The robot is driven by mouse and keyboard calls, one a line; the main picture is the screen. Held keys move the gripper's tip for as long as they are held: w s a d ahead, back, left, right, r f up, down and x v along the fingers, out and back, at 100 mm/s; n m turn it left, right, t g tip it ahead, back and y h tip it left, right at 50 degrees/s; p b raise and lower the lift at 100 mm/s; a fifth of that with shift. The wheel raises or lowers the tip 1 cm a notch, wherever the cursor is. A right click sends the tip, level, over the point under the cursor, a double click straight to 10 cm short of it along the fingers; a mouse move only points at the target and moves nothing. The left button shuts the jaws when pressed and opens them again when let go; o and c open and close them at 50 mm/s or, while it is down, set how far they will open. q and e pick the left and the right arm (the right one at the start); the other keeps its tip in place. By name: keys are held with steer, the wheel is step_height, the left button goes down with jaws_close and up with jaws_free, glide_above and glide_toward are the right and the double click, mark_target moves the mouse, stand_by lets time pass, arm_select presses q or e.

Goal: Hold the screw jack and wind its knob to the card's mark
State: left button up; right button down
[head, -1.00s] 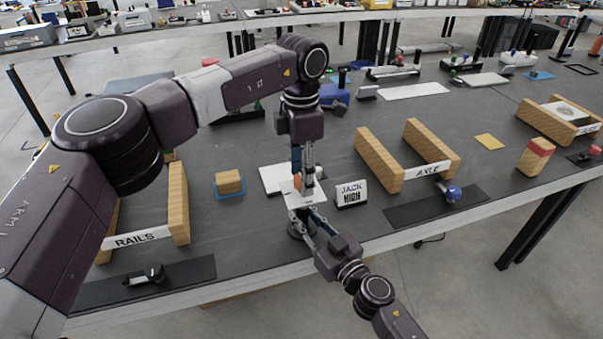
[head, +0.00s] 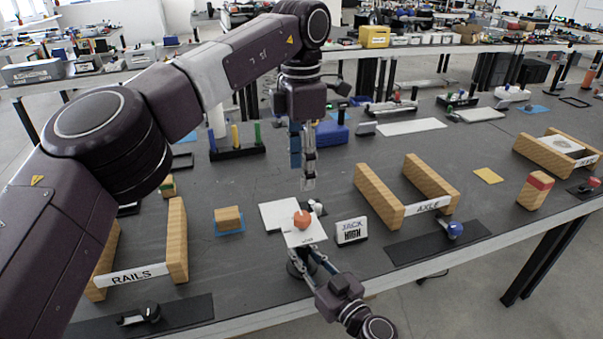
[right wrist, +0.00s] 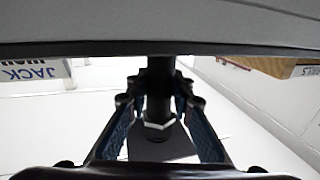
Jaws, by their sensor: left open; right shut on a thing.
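The screw jack (head: 305,238) stands upright near the table's front edge, with a white top plate, an orange knob (head: 302,218) above it and a dark base. Small white parts show beside the knob. The card (head: 351,230) to its right reads JACK and HIGH. My left gripper (head: 303,182) is open and empty above the knob, apart from it, pointing down. My right gripper (right wrist: 158,108) is shut on the jack's dark column (right wrist: 160,85) below the plate, above a hex nut. Its fingers are partly hidden in the head view. The knob's exact setting cannot be read.
A white sheet (head: 280,214) lies behind the jack. Wooden RAILS (head: 177,240) stand left, AXLE blocks (head: 379,198) right. A small wood block (head: 228,217) sits on a blue-edged square. A dark mat (head: 437,243) lies front right.

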steer(key=c, duration=1.6)
jaws_free()
steer(key=shift+o, duration=0.4)
steer(key=o, duration=0.4)
steer(key=shift+o, duration=0.2)
steer(key=shift+p+v, duration=0.35)
steer(key=shift+v, duration=1.5)
steer(key=v, duration=0.6)
steer(key=shift+s+d+f, duration=0.1)
steer(key=shift+s+f, duration=0.05)
steer(key=shift+s, duration=0.05)
